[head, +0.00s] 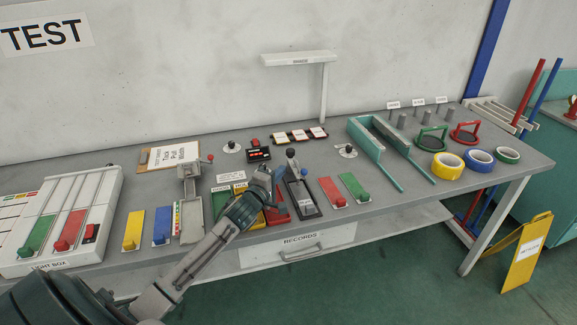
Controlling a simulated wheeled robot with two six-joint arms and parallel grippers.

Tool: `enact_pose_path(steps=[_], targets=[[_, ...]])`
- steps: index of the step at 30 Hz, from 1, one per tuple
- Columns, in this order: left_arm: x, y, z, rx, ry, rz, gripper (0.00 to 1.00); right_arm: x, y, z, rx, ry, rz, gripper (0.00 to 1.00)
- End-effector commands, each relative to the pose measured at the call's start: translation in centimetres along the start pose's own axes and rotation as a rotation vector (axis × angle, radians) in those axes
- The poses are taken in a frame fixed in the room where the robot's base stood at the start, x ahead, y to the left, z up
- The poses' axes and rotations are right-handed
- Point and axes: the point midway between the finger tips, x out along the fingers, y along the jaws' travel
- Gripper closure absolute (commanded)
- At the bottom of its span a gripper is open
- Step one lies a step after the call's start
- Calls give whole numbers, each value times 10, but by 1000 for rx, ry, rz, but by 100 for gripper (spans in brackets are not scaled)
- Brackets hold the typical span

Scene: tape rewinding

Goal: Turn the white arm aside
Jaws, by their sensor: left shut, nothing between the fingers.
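My right gripper does not show.
A dark lever plate (305,203) stands just right of my left gripper. A teal frame (366,142), tape rolls (447,164) and grey pegs stand to the right. A white box with coloured sliders (107,190) is at the left. Space around the white arm looks clear.

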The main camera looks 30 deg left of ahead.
Motion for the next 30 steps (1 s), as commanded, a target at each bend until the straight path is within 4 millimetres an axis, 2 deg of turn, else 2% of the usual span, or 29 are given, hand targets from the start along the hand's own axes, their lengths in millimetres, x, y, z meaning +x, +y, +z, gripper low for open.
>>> enact_pose_path(steps=[3,9,30], targets=[[10,2,11,-5,0,-2,100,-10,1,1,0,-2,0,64],[19,0,20,-1,0,-2,100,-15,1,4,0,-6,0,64],[23,-2,28,-2,0,-1,100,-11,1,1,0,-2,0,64]])
